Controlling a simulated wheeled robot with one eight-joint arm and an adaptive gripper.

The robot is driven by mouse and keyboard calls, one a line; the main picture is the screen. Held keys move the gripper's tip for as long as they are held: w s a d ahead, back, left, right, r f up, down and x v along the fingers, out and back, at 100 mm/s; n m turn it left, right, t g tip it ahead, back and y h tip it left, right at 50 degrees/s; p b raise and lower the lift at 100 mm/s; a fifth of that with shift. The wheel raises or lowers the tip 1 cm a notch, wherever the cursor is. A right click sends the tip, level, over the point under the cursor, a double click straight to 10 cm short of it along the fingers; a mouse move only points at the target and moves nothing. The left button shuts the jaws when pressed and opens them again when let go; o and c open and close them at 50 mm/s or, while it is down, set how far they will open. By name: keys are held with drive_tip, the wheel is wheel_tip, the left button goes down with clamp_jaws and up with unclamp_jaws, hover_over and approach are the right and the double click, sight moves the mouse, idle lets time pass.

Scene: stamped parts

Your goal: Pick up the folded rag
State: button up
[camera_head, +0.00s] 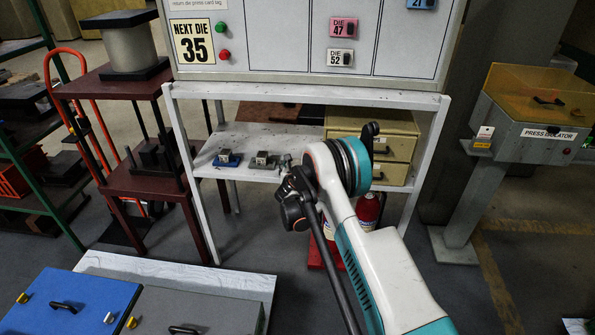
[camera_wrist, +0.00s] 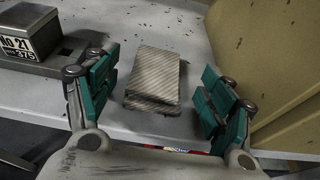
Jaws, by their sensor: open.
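The folded rag (camera_wrist: 156,75) is a grey-brown striped, layered rectangle lying flat on the white shelf (camera_wrist: 190,22) in the wrist view. My gripper (camera_wrist: 158,88) is open, with one teal-padded finger left of the rag and the other to its right. Gaps show between the fingers and the rag's sides. The rag's height relative to the fingertips is hard to judge. In the head view my gripper (camera_head: 287,165) reaches to the shelf, and I cannot make out the rag there, behind my arm.
A grey metal block labelled No 21 (camera_wrist: 28,42) on a plate stands left of the rag. A beige drawer cabinet (camera_head: 398,140) stands close on the right. A blue-based part (camera_head: 227,159) sits farther left on the shelf. The board (camera_head: 300,40) overhangs the shelf.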

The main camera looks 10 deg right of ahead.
drive_tip(key=shift+x, duration=0.8)
drive_tip(key=shift+r, duration=0.1)
drive_tip(key=shift+c, duration=0.2)
drive_tip(key=c, duration=1)
drive_tip(key=shift+r, duration=0.1)
wheel_tip(320, 180, up, 20)
drive_tip(key=p, duration=0.6)
